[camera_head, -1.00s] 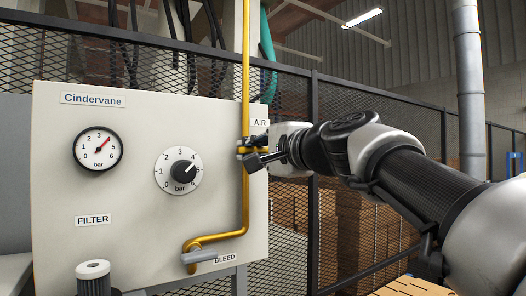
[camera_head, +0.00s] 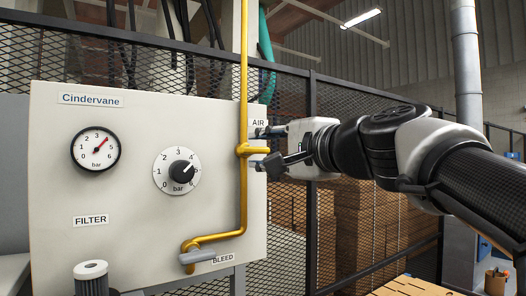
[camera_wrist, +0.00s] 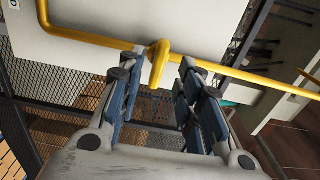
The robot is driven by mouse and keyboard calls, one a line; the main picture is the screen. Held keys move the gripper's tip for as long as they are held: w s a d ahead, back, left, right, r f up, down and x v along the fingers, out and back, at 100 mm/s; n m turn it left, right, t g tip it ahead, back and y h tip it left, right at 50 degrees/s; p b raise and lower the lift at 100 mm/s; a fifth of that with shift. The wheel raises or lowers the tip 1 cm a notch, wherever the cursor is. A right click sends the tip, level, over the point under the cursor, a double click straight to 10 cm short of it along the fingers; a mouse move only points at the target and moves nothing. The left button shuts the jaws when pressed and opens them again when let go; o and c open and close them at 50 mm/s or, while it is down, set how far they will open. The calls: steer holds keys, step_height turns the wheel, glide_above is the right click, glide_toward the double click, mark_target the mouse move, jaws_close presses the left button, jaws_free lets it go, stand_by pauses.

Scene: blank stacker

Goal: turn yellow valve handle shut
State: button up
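The yellow valve handle (camera_head: 250,150) is on the yellow pipe (camera_head: 244,80) beside the AIR label in the head view. In the wrist view the handle (camera_wrist: 158,62) stands crosswise to the pipe and points toward my gripper. My gripper (camera_head: 267,148) is open just to the right of the handle. In the wrist view its blue-padded fingers (camera_wrist: 158,68) are spread on either side of the handle's near end, with gaps visible on both sides. Nothing is held.
The white panel (camera_head: 130,235) carries a pressure gauge (camera_head: 95,149) and a dial knob (camera_head: 181,172). A grey BLEED lever (camera_head: 197,256) sits at the pipe's lower end. A mesh fence (camera_head: 290,100) stands behind. Free space lies right of the panel.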

steer(key=v, duration=0.6)
steer(key=shift+s, duration=0.1)
steer(key=s+f+n+g+h+b, duration=0.2)
steer(key=s+f+n+g+b, duration=0.15)
steer(key=f, duration=1.25)
steer(key=s+d+f+n+g+h+b, duration=0.2)
steer(key=s+f, duration=0.4)
steer(key=f, duration=0.7)
steer(key=s+d+f+n+g+h+b, duration=0.2)
steer(key=s+d+f, duration=0.3)
steer(key=f, duration=0.8)
steer(key=s+d+f+n+g+h+b, duration=0.2)
steer(key=s+d+f+n+g+h, duration=0.1)
steer(key=s+f, duration=0.6)
step_height(320, 180, down, 5)
steer(key=shift+d+r+h, duration=0.15)
steer(key=shift+d+h, duration=0.25)
steer(key=shift+h, duration=0.1)
steer(key=shift+n, duration=0.25)
